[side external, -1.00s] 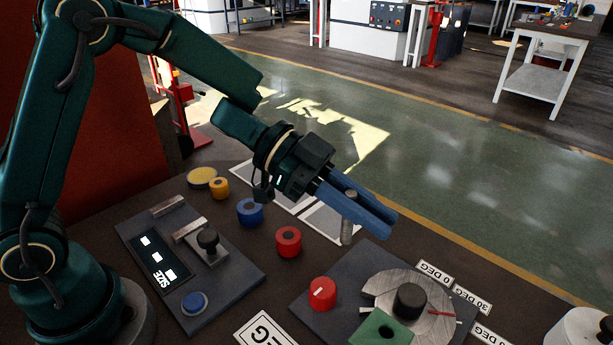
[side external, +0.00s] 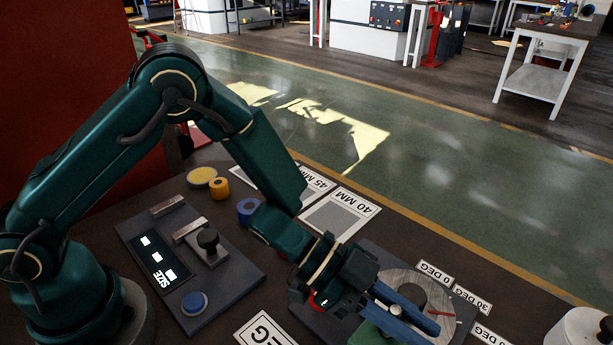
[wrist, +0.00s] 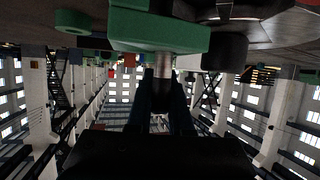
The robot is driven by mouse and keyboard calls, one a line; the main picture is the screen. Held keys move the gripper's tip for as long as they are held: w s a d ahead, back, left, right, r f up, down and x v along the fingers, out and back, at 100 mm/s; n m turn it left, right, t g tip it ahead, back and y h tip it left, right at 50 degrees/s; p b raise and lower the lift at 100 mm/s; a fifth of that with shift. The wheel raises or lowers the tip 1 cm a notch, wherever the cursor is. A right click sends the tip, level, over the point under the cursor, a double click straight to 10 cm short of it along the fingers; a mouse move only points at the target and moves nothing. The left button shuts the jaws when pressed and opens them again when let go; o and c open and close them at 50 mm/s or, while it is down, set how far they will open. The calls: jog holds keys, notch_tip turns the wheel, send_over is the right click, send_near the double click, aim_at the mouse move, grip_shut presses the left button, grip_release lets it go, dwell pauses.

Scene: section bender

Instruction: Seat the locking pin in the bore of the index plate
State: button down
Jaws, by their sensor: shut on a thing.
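My gripper (side external: 428,333) is shut on the locking pin, a grey metal cylinder that shows between the fingers in the wrist view (wrist: 164,66). The gripper is over the bender's base plate, close to the green block (side external: 368,335). In the wrist view the pin's end meets the edge of the green block (wrist: 160,33); I cannot tell whether it has entered a bore. The round metal index plate (side external: 392,280) with its dark hub (side external: 411,295) lies just behind the fingers. The bore itself is hidden.
The size panel (side external: 160,262) with a blue button (side external: 194,302) stands at the left. A white cylinder (side external: 580,329) is at the right. Angle labels (side external: 470,299) border the index plate.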

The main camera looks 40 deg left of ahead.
jog(key=shift+f, duration=0.35)
jog(key=c, duration=0.8)
grip_release()
jog(key=shift+v, duration=2.6)
jog(key=shift+r, duration=0.15)
